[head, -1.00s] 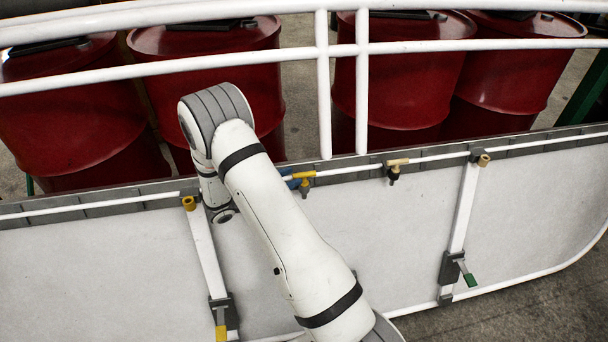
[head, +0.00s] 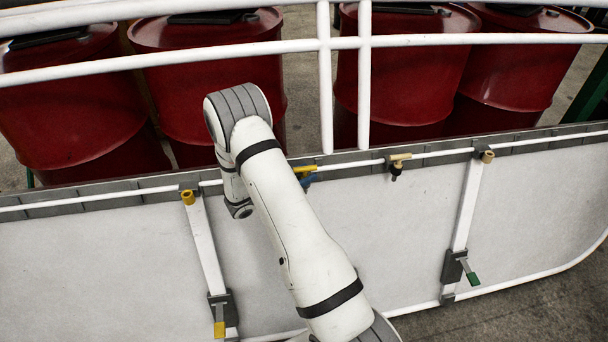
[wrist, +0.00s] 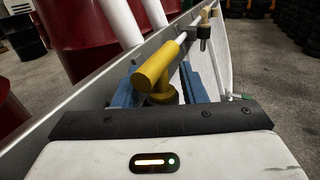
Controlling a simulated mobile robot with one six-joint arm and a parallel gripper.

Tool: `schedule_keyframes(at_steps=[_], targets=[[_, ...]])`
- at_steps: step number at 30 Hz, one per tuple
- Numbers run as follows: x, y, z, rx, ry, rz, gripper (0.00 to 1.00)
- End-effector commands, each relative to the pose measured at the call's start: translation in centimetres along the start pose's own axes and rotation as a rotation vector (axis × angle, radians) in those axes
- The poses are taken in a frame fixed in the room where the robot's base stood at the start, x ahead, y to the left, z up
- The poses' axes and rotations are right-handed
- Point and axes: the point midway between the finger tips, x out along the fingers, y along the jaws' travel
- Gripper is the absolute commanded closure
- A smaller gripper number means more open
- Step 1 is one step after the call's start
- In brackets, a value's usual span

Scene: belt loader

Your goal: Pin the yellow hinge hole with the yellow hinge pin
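The yellow hinge pin (head: 304,169) stands at the top rail of the grey panel, with its yellow handle crosswise; it is large in the wrist view (wrist: 158,70). My gripper (head: 308,181) is at the pin, partly hidden behind my arm in the head view. In the wrist view its blue fingers (wrist: 160,90) stand on both sides of the pin's lower body, apart from each other, and appear not to be clamped on it. The yellow hinge hole (head: 188,197) is a ring at the top of the left white bar, with nothing seen in it.
A tan pin (head: 398,159) sits further right on the rail; a tan ring (head: 487,157) tops the right bar. A yellow-tabbed latch (head: 219,320) and a green-tabbed latch (head: 470,275) are lower down. White guard rails (head: 326,90) and red barrels (head: 400,80) stand behind the panel.

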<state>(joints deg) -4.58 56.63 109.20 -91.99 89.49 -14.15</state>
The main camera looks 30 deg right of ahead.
Motion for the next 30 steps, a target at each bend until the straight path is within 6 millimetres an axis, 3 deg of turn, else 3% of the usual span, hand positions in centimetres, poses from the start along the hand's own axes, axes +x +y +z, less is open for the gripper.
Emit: schedule_keyframes(at_steps=[5,13,26,30], targets=[[2.1,0.0,0.1,0.000,0.000,-0.002,0.62],[2.3,0.0,0.0,0.000,0.000,-0.001,0.63],[2.4,0.0,0.0,0.000,0.000,-0.002,0.98],[2.4,0.0,0.0,0.000,0.000,-0.002,1.00]])
